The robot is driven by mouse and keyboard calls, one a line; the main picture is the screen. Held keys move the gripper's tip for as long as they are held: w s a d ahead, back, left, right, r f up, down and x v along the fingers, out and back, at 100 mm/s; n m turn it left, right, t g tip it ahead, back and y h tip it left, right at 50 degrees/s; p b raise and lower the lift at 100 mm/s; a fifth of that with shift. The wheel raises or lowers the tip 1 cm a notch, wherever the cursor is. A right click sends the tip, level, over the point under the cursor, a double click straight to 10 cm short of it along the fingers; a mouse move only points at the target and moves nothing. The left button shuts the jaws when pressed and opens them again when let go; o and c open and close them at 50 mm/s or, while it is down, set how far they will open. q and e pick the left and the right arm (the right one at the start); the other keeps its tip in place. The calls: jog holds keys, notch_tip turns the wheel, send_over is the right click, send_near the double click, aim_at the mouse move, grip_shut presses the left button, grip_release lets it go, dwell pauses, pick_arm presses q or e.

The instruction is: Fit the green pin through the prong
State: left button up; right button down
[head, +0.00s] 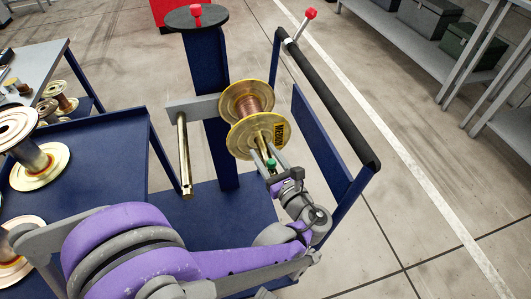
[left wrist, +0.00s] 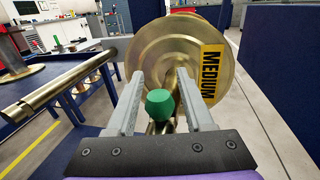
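The green pin (head: 271,163) shows its knob at the free end of the prong (head: 262,143) that carries the spool. In the left wrist view the green knob (left wrist: 160,104) sits over the brass prong end; the pin's shank is hidden, so I cannot tell how deep it sits. My left gripper (left wrist: 160,85) is open, with one finger on each side of the knob and a visible gap to both. It also shows in the head view (head: 269,160). The copper-wound spool (head: 252,105), with a yellow MEDIUM label, hangs on this prong. My right gripper is not in view.
A bare brass prong (head: 184,150) sticks out left of the spool from the blue carousel post (head: 208,90). A black handrail (head: 330,100) stands close on the right. A blue table (head: 80,160) with more spools is at left. Red knobs sit on the post top (head: 196,12) and near the rail.

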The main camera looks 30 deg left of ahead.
pick_arm(q)
jog(key=shift+o, duration=0.8)
jog(key=p+v, duration=0.1)
jog(key=v, duration=1)
jog(key=shift+p, duration=0.3)
jog(key=shift+w+r, duration=0.1)
